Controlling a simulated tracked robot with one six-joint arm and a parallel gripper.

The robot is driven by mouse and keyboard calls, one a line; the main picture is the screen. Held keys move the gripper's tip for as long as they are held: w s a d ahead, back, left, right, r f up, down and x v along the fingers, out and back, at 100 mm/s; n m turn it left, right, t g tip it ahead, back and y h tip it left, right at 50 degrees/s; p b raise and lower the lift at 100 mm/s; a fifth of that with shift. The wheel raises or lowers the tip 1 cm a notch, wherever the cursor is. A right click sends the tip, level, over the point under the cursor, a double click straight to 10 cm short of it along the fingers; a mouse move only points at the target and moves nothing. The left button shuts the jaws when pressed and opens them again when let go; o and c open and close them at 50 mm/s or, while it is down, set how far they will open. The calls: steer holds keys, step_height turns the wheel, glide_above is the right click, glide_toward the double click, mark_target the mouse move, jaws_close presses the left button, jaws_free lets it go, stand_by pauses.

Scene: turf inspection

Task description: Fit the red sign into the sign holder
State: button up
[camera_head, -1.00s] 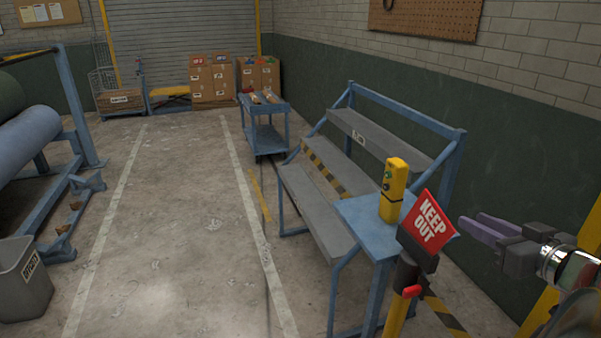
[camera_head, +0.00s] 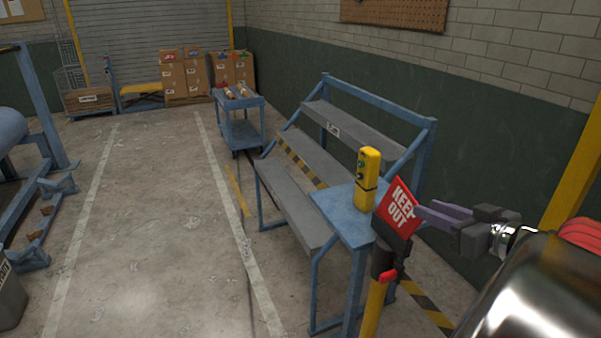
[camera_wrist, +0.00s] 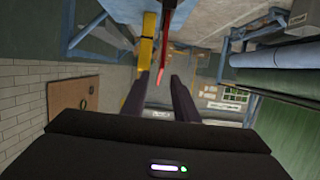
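The red KEEP OUT sign (camera_head: 398,210) is tilted. Its lower end meets the dark head of the sign holder (camera_head: 384,258), a yellow post with a red lever (camera_head: 389,275). I cannot tell how deeply the sign sits there. My gripper (camera_head: 422,212) has purple fingers at the sign's right edge, overlapping it in the head view. In the wrist view the fingers (camera_wrist: 161,78) are spread apart. The sign (camera_wrist: 163,71) shows there as a thin red strip, edge-on, in line with the gap. The fingers are not closed on it.
A yellow control box (camera_head: 367,178) stands on a blue stand (camera_head: 342,215) just behind the sign. A blue-framed stepped rack (camera_head: 290,190) adjoins it. A blue cart (camera_head: 240,125) and cardboard boxes (camera_head: 187,80) are farther back. The floor at left centre is clear.

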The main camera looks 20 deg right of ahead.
mark_target(402, 198)
steer(key=shift+x, duration=2.5)
steer(key=shift+x, duration=2.65)
steer(key=shift+c, duration=0.3)
jaws_close()
